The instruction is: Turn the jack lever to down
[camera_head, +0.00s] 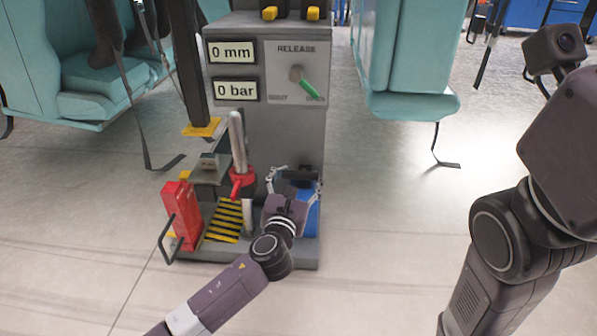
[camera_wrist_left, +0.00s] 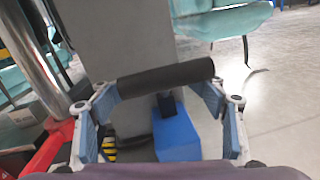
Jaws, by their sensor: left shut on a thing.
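The jack stand's grey panel (camera_head: 297,70) carries a small lever (camera_head: 306,85) with a green grip, pointing to the lower right. "RELEASE" is printed above it; the smaller labels below are too blurred to read surely. My left gripper (camera_head: 293,180) is low in front of the stand, shut on a black cylindrical handle (camera_head: 301,172). In the left wrist view the handle (camera_wrist_left: 165,80) lies crosswise between the gripper's fingers (camera_wrist_left: 165,95). Which of the two is the jack lever, I cannot tell. My right arm is at the right; its gripper is out of view.
Displays read 0 mm (camera_head: 232,51) and 0 bar (camera_head: 236,91). Left of my gripper stand a grey post with a red collar (camera_head: 242,178) and a red block (camera_head: 182,215). A blue box (camera_head: 311,213) is behind it. Teal seats (camera_head: 405,60) flank the stand; floor in front is clear.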

